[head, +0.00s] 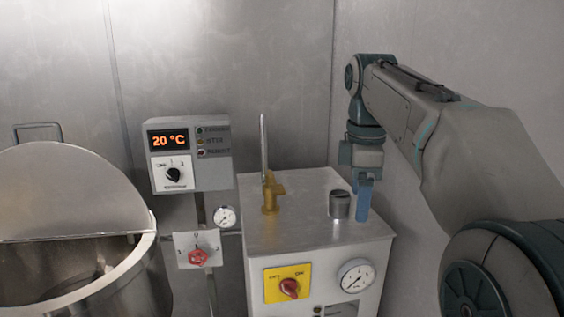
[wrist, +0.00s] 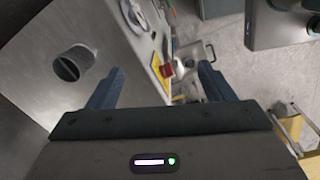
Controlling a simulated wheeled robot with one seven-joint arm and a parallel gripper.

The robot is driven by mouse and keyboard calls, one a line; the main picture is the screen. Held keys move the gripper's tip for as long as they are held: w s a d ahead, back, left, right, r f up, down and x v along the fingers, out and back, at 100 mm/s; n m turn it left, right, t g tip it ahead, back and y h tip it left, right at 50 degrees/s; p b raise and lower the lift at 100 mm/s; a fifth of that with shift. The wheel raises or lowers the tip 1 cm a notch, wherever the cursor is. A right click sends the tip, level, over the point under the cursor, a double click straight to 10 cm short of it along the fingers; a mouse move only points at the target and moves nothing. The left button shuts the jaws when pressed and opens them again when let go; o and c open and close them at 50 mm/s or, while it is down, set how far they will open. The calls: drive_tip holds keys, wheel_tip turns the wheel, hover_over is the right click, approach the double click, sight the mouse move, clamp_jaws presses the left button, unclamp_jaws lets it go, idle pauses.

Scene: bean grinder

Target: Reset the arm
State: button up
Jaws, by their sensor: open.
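My gripper (wrist: 160,85) is open and empty in the wrist view, with its two blue fingers wide apart. In the head view my gripper (head: 363,196) points down at the right edge of the white machine (head: 335,252), beside a small grey cylindrical knob (head: 340,205). That knob (wrist: 72,63) also shows in the wrist view, left of the left finger and not between the fingers. In the head view only one finger shows clearly. My arm reaches in from the right side of the head view.
A brass valve (head: 270,193) with an upright lever stands on the machine. A red switch (head: 289,288) and a gauge (head: 355,277) are on its front. A temperature control box (head: 188,155) and an open metal vessel (head: 80,280) stand to the left. A wall (head: 480,60) is close on the right.

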drive_tip(key=s+f+m+t, duration=0.2)
drive_tip(key=s+f+m, duration=1.3)
drive_tip(key=f, duration=0.7)
drive_tip(key=shift+s+d, duration=0.25)
drive_tip(key=shift+s, duration=1)
